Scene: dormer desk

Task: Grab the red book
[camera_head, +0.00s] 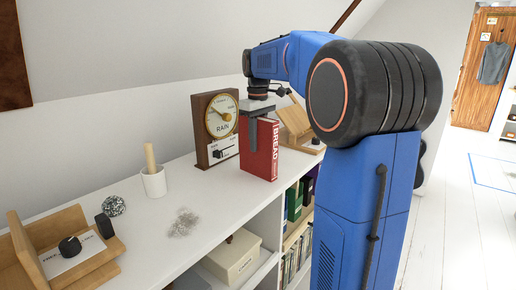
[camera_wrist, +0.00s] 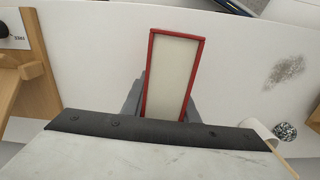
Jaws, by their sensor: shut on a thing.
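The red book (camera_head: 262,150), with "BREAD" on its spine, stands upright on the white shelf top near its front edge. My gripper (camera_head: 254,128) comes down from above and is shut on the book, with one finger visible against its cover. In the wrist view the book (camera_wrist: 151,75) shows from above as a red cover edge around pale pages. My gripper's fingers (camera_wrist: 160,100) lie on either side of it there. The head view does not show clearly whether the book's base touches the shelf.
A barometer (camera_head: 219,125) marked "RAIN" stands just left of the book, and a wooden stand (camera_head: 297,122) is to its right. A white cup (camera_head: 153,182), a speckled ball (camera_head: 114,206) and a wooden holder (camera_head: 75,262) stand further left. The shelf top (camera_head: 215,195) is mostly clear between.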

